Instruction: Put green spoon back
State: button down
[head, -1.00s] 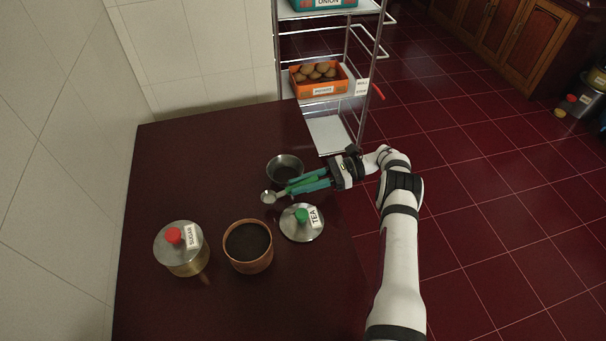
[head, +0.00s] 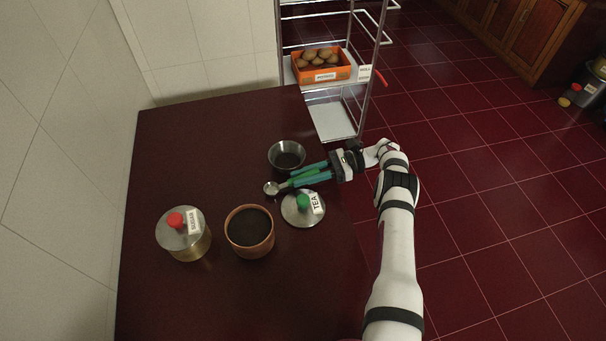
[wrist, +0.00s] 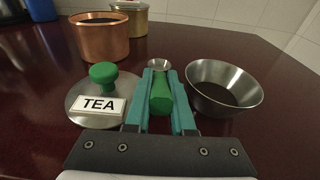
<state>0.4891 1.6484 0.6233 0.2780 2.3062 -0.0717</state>
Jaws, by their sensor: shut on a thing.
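The green spoon (head: 293,182) has a green handle and a metal bowl; it also shows in the wrist view (wrist: 160,94). My gripper (head: 304,176), with teal fingers, is shut on its handle, and the spoon bowl points left. In the wrist view my gripper (wrist: 159,100) has the handle between its fingers. The steel bowl (head: 287,155) is just behind the spoon, with dark contents. The TEA lid (head: 302,211) with a green knob lies on the table in front of the spoon. The open copper pot (head: 250,232) holds dark contents and stands front left of the lid.
The SUGAR pot (head: 184,235) with a red-knobbed lid stands left of the copper pot. The dark table (head: 190,140) is clear at the back left. A wire shelf with an orange crate (head: 320,76) of potatoes stands behind the table. A tiled wall borders the left.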

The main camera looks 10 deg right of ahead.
jog(key=shift+f, duration=0.3)
jog(key=c, duration=0.7)
grip_release()
jog(key=shift+r, duration=0.15)
